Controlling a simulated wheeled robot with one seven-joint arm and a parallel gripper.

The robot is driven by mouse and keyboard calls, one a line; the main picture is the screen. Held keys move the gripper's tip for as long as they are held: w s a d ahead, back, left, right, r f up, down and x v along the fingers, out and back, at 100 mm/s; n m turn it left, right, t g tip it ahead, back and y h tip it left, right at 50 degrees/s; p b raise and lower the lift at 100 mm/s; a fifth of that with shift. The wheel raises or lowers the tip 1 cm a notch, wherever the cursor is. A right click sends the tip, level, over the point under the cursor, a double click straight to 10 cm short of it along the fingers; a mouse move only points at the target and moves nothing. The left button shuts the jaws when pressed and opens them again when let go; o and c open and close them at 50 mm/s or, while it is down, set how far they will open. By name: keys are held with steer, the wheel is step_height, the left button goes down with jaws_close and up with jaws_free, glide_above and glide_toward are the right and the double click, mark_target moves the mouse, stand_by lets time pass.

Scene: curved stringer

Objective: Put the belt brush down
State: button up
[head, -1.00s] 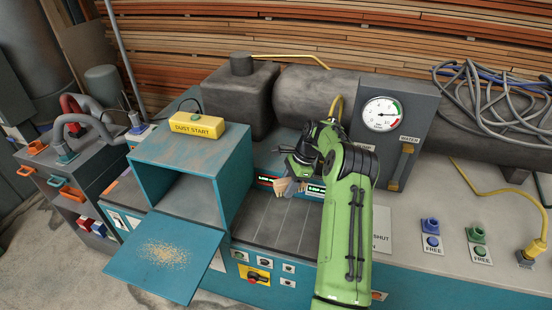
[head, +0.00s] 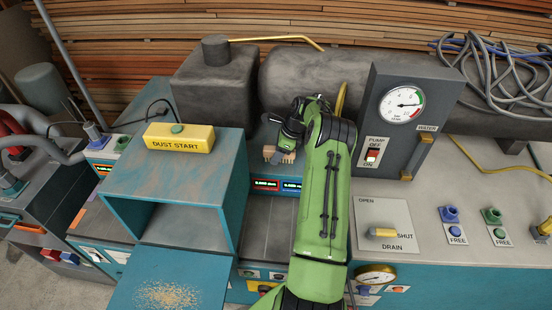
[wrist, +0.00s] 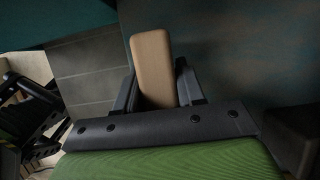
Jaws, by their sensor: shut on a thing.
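The belt brush (head: 284,155) has a tan wooden body with pale bristles on its lower side in the head view. My gripper (head: 287,144) is shut on it, behind the open teal box and near the digital readouts. In the wrist view the brush's tan block (wrist: 153,62) sits between the two dark fingers of my gripper (wrist: 157,88). A teal surface lies beyond it. I cannot tell whether the brush touches that surface.
The teal box (head: 187,170) with the yellow DUST START button box (head: 178,137) stands to the left. A grey gauge panel (head: 408,120) stands to the right. Grey tanks (head: 330,85) lie behind. The dark tiled bed (head: 268,225) below is clear.

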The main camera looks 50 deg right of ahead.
steer(key=shift+s+f, duration=0.1)
steer(key=shift+f, duration=1.15)
steer(key=o, duration=0.9)
steer(key=shift+o, duration=0.2)
